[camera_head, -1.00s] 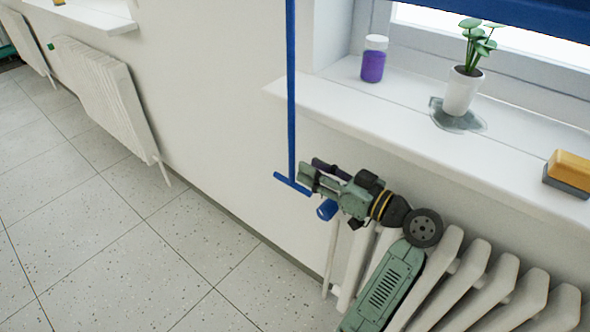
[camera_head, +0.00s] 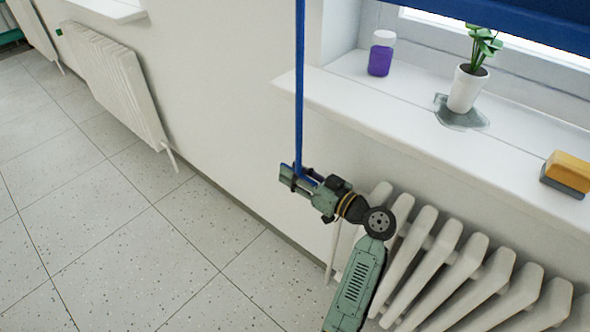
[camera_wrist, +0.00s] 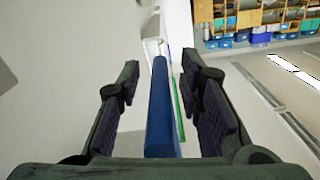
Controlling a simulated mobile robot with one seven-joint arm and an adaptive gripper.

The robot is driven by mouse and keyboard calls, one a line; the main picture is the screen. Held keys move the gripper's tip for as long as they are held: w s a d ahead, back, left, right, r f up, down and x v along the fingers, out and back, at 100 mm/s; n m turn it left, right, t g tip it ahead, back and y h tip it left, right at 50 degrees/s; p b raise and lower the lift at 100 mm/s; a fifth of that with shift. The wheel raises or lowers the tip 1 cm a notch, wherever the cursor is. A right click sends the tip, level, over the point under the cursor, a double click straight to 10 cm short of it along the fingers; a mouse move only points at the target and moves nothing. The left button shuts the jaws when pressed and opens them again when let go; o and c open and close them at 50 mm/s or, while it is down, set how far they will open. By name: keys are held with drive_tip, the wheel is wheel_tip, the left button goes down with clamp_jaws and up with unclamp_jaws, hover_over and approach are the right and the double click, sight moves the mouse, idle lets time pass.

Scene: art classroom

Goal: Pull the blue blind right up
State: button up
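The blue blind (camera_head: 500,12) hangs across the window at the top right, its lower edge above the sill. A long thin blue pull cord or rod (camera_head: 299,90) hangs from above the picture down to my gripper (camera_head: 290,175). In the wrist view a blue handle bar (camera_wrist: 160,110) lies between the fingers of my gripper (camera_wrist: 162,100). The fingers are open, with a gap on each side of the bar. In the head view most of the handle at the cord's lower end is hidden by my gripper.
A white windowsill (camera_head: 400,115) juts out above my gripper, bearing a purple jar (camera_head: 380,58), a potted plant (camera_head: 466,90) and a yellow-and-grey block (camera_head: 567,172). A white radiator (camera_head: 440,262) stands below. The floor (camera_head: 130,240) at left is clear.

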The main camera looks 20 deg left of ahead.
drive_tip(key=shift+c, duration=0.5)
clamp_jaws()
drive_tip(key=shift+w+r, duration=0.1)
idle(0.3)
